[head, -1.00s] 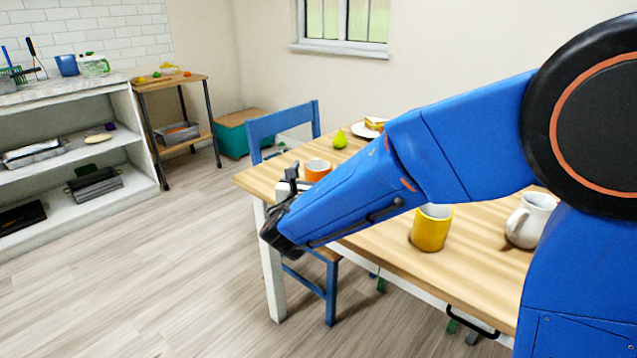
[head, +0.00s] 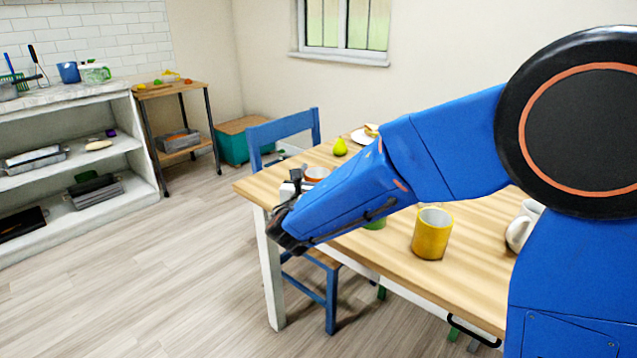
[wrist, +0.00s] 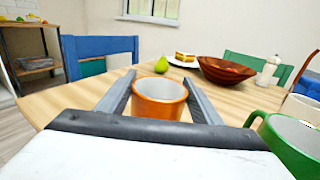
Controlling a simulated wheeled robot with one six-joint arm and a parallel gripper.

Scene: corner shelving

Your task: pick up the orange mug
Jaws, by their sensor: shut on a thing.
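The orange mug (wrist: 159,98) stands upright on the wooden table between the two fingers of my gripper (wrist: 159,97) in the wrist view. The fingers are shut on its sides. In the head view only the upper part of the orange mug (head: 316,174) shows above my blue arm. My gripper (head: 291,185) is mostly hidden there behind the wrist and forearm. From these views I cannot tell whether the mug's base touches the table.
A green mug (wrist: 292,145) stands close on the right in the wrist view. A pear (wrist: 162,65), a sandwich plate and a brown bowl (wrist: 234,71) are behind. A yellow mug (head: 431,235) and white jug (head: 521,228) stand on the table (head: 345,245). A blue chair (head: 285,128) is behind it.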

